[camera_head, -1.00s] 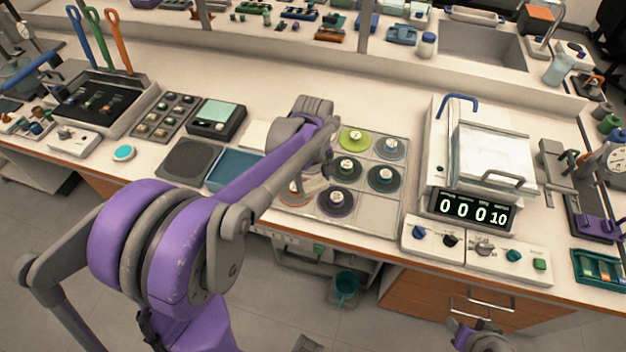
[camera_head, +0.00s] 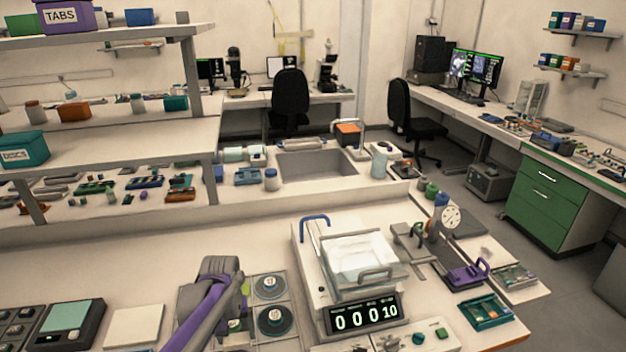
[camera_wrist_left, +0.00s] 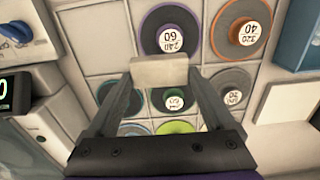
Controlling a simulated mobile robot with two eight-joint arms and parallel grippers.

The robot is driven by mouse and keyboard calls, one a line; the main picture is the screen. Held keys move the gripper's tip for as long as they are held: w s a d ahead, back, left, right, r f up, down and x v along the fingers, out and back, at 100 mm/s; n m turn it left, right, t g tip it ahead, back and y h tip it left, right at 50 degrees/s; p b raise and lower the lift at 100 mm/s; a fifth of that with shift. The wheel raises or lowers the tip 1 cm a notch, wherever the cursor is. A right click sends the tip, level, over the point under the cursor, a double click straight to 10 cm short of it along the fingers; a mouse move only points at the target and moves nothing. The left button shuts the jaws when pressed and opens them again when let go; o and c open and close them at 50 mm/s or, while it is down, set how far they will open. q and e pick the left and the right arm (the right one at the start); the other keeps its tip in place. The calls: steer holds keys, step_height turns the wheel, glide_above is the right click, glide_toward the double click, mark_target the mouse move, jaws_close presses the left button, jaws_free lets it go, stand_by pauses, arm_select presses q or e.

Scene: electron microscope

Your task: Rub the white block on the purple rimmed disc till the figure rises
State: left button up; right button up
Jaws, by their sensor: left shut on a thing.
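My left gripper (camera_wrist_left: 163,80) is shut on the white block (camera_wrist_left: 165,71), a pale rectangular piece held across its fingertips. In the left wrist view the block overlaps the near edge of the purple rimmed disc (camera_wrist_left: 170,28), a dark disc with a white label reading 240 and 60. I cannot tell whether block and disc touch. In the head view my left arm hides the block, the fingertips and the purple rimmed disc. The display (camera_head: 362,317) on the white machine reads 0 0 0 10. My right gripper is not in view.
Other discs sit in neighbouring tray cells: an orange-rimmed one (camera_wrist_left: 241,30), a green one (camera_wrist_left: 173,99), a grey one (camera_wrist_left: 231,90) and blue-rimmed ones (camera_head: 269,286). The white machine (camera_head: 310,265) stands right of the tray. A flat pale plate (camera_head: 133,326) lies to its left.

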arm_select(q)
steer(key=shift+w+d+f+m, duration=0.2)
steer(key=shift+w+d+m, duration=0.25)
steer(key=shift+d+m, duration=0.15)
steer(key=shift+w+d+f+m, duration=0.15)
steer(key=shift+w+d+m, duration=0.3)
steer(key=shift+m, duration=0.15)
steer(key=shift+s, duration=0.1)
